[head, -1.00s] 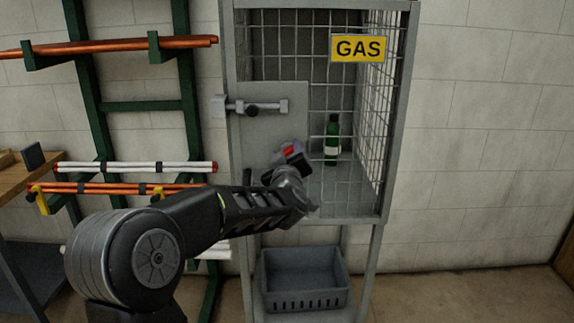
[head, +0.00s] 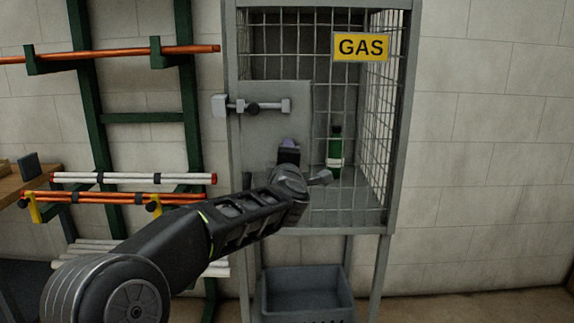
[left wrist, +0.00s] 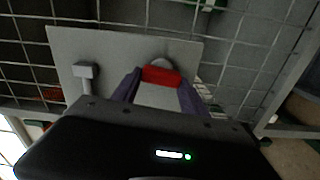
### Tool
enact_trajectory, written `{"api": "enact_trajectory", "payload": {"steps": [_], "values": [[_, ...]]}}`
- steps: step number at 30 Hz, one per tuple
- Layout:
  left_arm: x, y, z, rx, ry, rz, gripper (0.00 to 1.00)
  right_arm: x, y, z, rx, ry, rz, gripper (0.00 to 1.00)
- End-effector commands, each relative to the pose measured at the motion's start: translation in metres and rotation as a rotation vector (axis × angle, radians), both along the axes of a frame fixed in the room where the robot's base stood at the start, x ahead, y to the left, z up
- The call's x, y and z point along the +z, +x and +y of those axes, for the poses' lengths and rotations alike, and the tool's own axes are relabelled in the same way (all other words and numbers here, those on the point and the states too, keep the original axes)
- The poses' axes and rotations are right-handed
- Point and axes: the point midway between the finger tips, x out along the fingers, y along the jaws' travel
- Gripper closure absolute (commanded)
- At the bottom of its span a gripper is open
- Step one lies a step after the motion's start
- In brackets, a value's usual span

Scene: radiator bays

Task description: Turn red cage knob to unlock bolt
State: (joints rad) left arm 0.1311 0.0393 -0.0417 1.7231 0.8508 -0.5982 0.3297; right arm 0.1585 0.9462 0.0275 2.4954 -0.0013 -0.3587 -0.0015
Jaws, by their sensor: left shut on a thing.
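My left gripper (head: 289,153) is at the grey plate (head: 272,124) on the front of the cage (head: 233,180), below the bolt. In the left wrist view its two purple-grey fingers (left wrist: 160,84) are shut on the red knob (left wrist: 161,77), one finger at each side. In the head view the gripper hides the knob. The grey bolt (head: 253,107) lies level across the upper part of the plate, its left end reaching past the cage's left post. My right gripper is not in view.
A green bottle (head: 335,152) stands inside the cage, behind the mesh to the right of my gripper. A yellow GAS sign (head: 361,47) hangs on the cage. A grey crate (head: 305,292) sits below. A green rack (head: 140,118) with pipes stands at the left.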

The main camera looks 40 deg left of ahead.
Motion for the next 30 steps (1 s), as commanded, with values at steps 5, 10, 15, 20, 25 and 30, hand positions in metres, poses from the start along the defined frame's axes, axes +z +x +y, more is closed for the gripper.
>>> {"api": "enact_trajectory", "payload": {"steps": [5,10,15,20,25,30], "values": [[-0.0026,0.0002,0.0,0.0,-0.063,-0.047,0.9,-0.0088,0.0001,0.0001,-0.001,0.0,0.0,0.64],[-0.0019,0.0002,-0.0001,-0.001,-0.091,-0.068,0.9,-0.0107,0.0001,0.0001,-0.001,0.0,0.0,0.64],[-0.0016,0.0001,-0.0002,-0.001,-0.099,-0.073,0.9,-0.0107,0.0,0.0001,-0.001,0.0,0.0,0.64],[-0.0016,0.0001,-0.0002,-0.001,-0.099,-0.073,0.9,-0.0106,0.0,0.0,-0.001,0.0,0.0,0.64],[-0.0016,0.0001,-0.0001,0.0,-0.099,-0.073,0.42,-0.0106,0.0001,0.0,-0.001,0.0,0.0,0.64],[-0.0014,0.0001,0.0,0.0,-0.097,-0.072,0.28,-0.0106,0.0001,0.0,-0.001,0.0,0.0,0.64]]}}
